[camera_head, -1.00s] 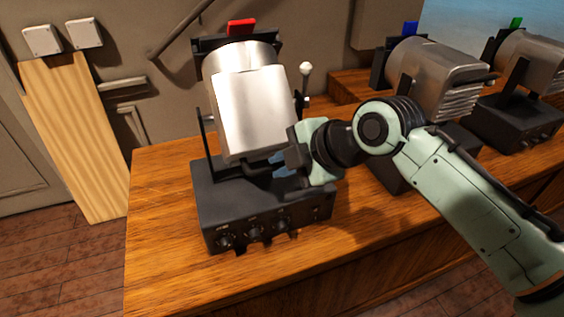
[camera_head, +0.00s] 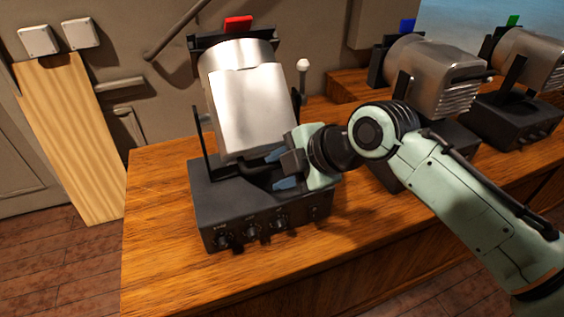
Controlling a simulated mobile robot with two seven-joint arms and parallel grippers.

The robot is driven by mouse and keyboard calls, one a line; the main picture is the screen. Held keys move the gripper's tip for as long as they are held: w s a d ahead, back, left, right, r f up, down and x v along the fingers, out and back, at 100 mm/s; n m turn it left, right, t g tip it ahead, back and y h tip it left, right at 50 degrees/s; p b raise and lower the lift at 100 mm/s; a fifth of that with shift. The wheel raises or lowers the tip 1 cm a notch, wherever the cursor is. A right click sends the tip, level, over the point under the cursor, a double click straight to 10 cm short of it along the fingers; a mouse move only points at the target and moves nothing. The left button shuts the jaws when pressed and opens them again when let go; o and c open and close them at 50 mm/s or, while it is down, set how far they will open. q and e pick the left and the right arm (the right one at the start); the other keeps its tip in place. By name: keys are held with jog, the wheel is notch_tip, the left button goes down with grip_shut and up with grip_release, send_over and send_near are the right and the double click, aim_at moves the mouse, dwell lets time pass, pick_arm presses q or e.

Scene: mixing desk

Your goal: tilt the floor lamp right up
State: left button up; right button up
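No lamp stands on the floor; three silver lamps with black bases stand on the wooden desk (camera_head: 160,220). The nearest lamp (camera_head: 247,110) has a red tag on top, a tilted head in a black bracket and a base with knobs. My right gripper (camera_head: 279,171) is at the lower right of its head, just above the base. Its blue finger pads are beside a dark bar under the head. Whether they touch or hold the bar is unclear. My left gripper is not in view.
A blue-tagged lamp (camera_head: 438,75) stands behind my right arm, and a green-tagged lamp (camera_head: 538,60) is at the far right. A white-knobbed lever (camera_head: 303,65) rises behind the nearest lamp. The desk's left front is clear. A wooden board (camera_head: 70,140) leans by the wall.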

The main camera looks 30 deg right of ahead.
jog(key=shift+r, duration=0.25)
pick_arm(q)
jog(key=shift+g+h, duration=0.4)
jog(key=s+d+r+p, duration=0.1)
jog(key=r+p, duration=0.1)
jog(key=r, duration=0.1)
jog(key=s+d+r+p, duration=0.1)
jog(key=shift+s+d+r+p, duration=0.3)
jog(key=shift+p, duration=0.05)
pick_arm(e)
jog(key=v, duration=1.3)
jog(key=shift+s, duration=0.1)
